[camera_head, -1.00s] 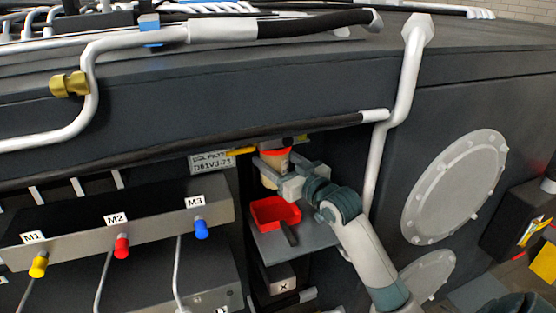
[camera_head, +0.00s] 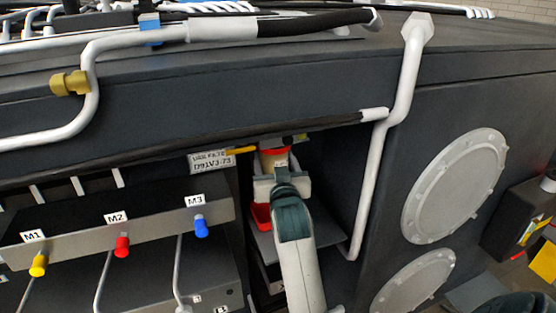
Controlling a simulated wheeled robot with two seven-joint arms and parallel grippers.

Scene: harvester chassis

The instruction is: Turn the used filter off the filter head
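The used filter (camera_head: 273,161), tan with a red-orange upper part, hangs upright under the filter head (camera_head: 271,143), in a recess at the middle of the chassis. The filter head is dark and mostly hidden by the overhang. My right gripper (camera_head: 276,172) comes from the front and below, with its fingers around the filter; it appears shut on it. The gripper body hides the filter's lower part and most of the fingers. I cannot tell whether any gap has opened between filter and head. My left gripper is not in view.
A red tray (camera_head: 260,214) on the grey shelf (camera_head: 323,234) is partly hidden behind my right arm. To the left, a panel (camera_head: 140,228) carries yellow, red and blue fittings marked M1, M2 and M3. A white pipe (camera_head: 377,165) runs down to the right of the recess.

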